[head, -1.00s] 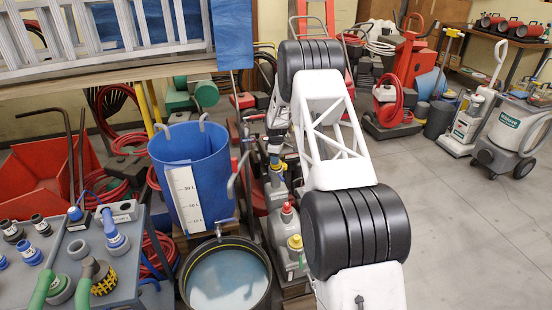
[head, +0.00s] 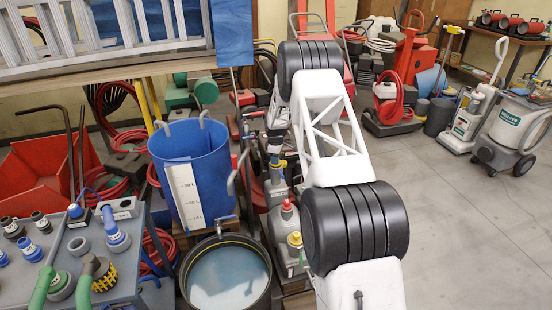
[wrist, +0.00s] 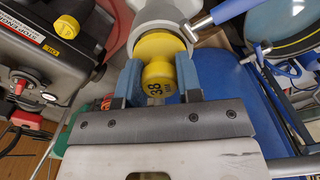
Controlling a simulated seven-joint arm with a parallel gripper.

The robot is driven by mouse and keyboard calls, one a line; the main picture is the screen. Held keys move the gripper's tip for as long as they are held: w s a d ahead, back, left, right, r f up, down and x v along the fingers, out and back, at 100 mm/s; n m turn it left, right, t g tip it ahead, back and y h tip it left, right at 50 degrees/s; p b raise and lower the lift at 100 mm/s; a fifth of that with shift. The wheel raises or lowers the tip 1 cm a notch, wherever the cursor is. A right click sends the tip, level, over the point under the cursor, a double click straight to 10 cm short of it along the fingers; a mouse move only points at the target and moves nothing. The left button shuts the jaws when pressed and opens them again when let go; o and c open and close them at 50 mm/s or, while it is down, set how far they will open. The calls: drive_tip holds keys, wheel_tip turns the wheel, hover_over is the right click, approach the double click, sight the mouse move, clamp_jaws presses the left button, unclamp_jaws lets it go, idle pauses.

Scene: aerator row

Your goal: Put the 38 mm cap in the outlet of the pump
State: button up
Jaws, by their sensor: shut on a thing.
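The 38 mm cap (wrist: 157,73) is yellow, with a dark "38" on its narrow end. My gripper (wrist: 158,84) is shut on it, one blue finger on each side. The cap's wider yellow part (wrist: 160,46) is against the mouth of a grey pipe, the pump's outlet (wrist: 163,14), roughly in line with it. I cannot tell how deep it sits. In the head view my gripper (head: 276,167) is small and partly hidden among the row of pumps beside my arm, and the cap is hard to make out there.
A blue barrel (head: 190,175) and a black tub of water (head: 228,280) stand left of the pumps. A grey bench (head: 70,265) holds several fittings.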

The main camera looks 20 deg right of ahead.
drive_tip(key=shift+f, duration=0.3)
drive_tip(key=o, duration=1)
drive_tip(key=shift+r, duration=0.1)
wheel_tip(320, 180, up, 7)
drive_tip(key=shift+r, duration=0.35)
